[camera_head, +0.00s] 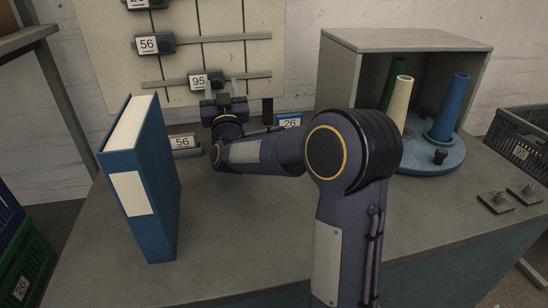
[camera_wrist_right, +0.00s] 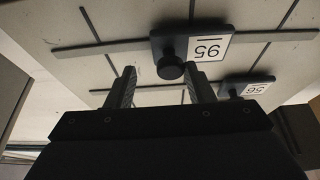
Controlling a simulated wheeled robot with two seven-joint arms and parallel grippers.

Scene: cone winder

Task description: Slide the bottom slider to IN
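The lowest slider in view is a dark block with a white tag reading 95 (camera_head: 198,79), on the lowest rail of the wall board (camera_head: 105,62). In the right wrist view this slider (camera_wrist_right: 205,47) appears upside down, with its round black knob (camera_wrist_right: 171,68) facing me. My right gripper (camera_head: 221,88) is at the board just below the slider. In the wrist view the fingers (camera_wrist_right: 160,88) are open and apart, with the knob in the gap near the fingertips. Contact cannot be told. No IN mark is readable. My left gripper is not in view.
Another slider tagged 56 (camera_head: 148,44) sits on the rail above. A blue binder (camera_head: 150,190) stands upright left of my right arm. A grey open box (camera_head: 340,75) and a blue round base with coloured tubes (camera_head: 440,155) stand right. The front table surface (camera_head: 240,230) is clear.

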